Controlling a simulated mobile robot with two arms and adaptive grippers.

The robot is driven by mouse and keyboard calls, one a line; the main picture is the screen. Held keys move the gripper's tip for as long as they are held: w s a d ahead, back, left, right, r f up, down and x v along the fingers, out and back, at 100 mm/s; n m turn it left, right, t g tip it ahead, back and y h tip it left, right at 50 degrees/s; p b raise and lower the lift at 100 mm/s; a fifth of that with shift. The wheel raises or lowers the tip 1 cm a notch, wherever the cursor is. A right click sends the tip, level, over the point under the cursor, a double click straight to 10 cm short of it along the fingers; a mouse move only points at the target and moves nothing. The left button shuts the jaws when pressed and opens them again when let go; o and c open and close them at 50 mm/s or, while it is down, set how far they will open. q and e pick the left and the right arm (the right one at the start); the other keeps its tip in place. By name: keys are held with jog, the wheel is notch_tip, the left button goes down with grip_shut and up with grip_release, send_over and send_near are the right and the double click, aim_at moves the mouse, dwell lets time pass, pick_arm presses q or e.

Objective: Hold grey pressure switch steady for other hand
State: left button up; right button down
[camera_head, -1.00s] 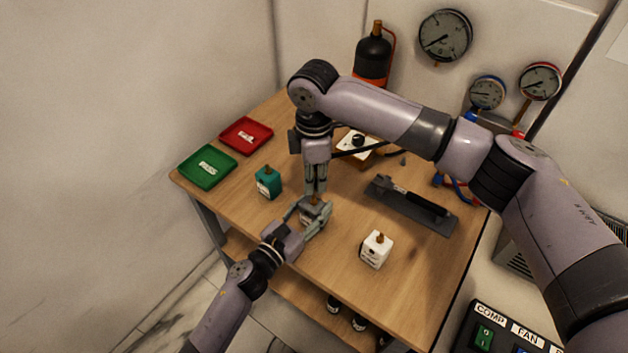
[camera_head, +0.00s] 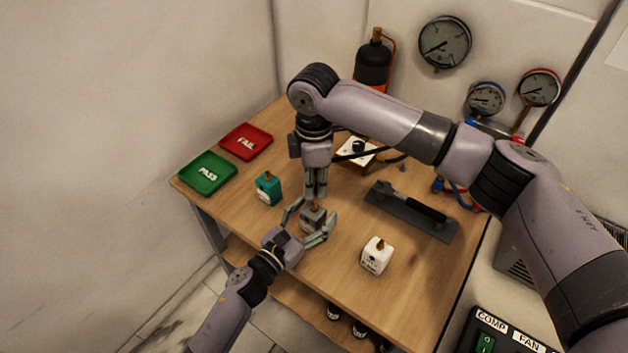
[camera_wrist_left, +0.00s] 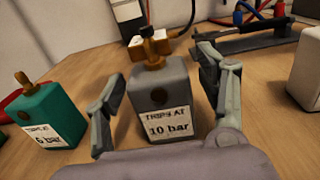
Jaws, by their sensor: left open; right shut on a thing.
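The grey pressure switch (camera_head: 312,219) stands upright near the table's front edge, and its "TRIPS AT 10 bar" label faces me in the left wrist view (camera_wrist_left: 172,98). A brass fitting (camera_wrist_left: 152,50) tops it. My left gripper (camera_head: 309,222) is open, with one finger on each side of the switch; gaps show between the fingers and its sides in the left wrist view (camera_wrist_left: 160,100).
A teal switch (camera_head: 268,188) stands to the left and a white switch (camera_head: 377,256) to the right. Green PASS (camera_head: 208,190) and red FAIL (camera_head: 246,158) trays lie at the left. A dark tool on a grey plate (camera_head: 410,214) lies at the right.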

pick_arm(q)
jog(key=v, duration=1.2)
pick_arm(e)
jog(key=shift+r+p, duration=2.85)
pick_arm(q)
notch_tip(320, 180, up, 7)
pick_arm(e)
jog(key=shift+f, duration=0.1)
